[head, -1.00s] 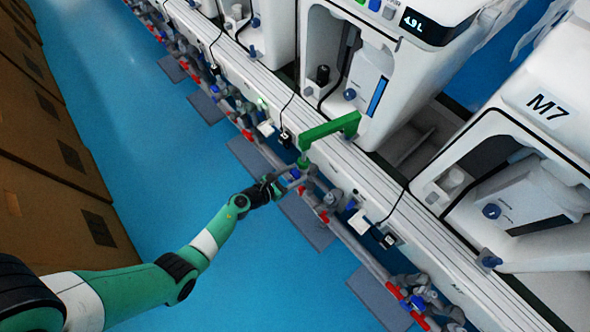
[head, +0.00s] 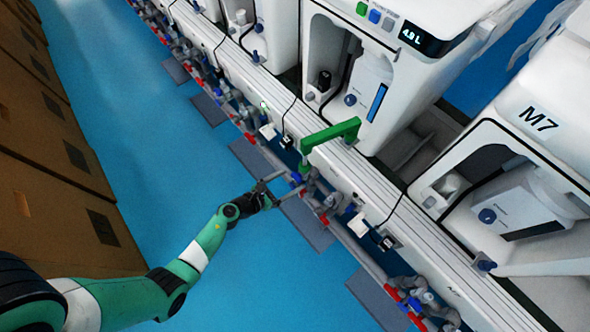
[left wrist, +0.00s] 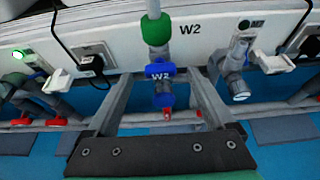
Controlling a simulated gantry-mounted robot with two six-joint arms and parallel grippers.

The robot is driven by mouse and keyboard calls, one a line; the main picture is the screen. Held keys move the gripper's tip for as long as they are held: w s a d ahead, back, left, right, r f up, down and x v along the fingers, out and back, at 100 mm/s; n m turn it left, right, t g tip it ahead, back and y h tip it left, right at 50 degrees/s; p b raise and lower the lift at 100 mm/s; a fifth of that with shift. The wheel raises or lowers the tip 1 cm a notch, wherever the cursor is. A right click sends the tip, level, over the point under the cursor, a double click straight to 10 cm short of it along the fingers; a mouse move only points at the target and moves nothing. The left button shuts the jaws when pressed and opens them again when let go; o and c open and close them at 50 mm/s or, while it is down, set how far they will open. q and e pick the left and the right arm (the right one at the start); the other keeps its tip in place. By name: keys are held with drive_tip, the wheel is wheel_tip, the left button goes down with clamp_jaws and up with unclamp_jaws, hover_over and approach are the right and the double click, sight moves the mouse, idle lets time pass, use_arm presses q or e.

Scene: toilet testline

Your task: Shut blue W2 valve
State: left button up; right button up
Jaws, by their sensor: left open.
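The blue W2 valve (left wrist: 160,70) is in the middle of the left wrist view, on a vertical pipe below a green fitting (left wrist: 156,30) and the W2 label on the white panel. Its lettered handle appears crosswise to the pipe. In the head view the valve shows as a small blue spot (head: 296,178). My left gripper (head: 289,182) is open in front of the valve, its fingers (left wrist: 159,82) spread to either side, apparently apart from it. My right gripper is out of view.
A green pipe (head: 332,132) rises above the valve to the white unit. A grey side valve (left wrist: 243,60) is close on the right, a plug (left wrist: 92,62) on the left. Red fittings (left wrist: 194,122) line the lower pipe.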

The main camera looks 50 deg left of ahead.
use_arm(q)
drive_tip(key=p+v, duration=0.2)
drive_tip(key=v, duration=0.5)
drive_tip(key=shift+s, duration=0.15)
drive_tip(key=shift+r, duration=0.1)
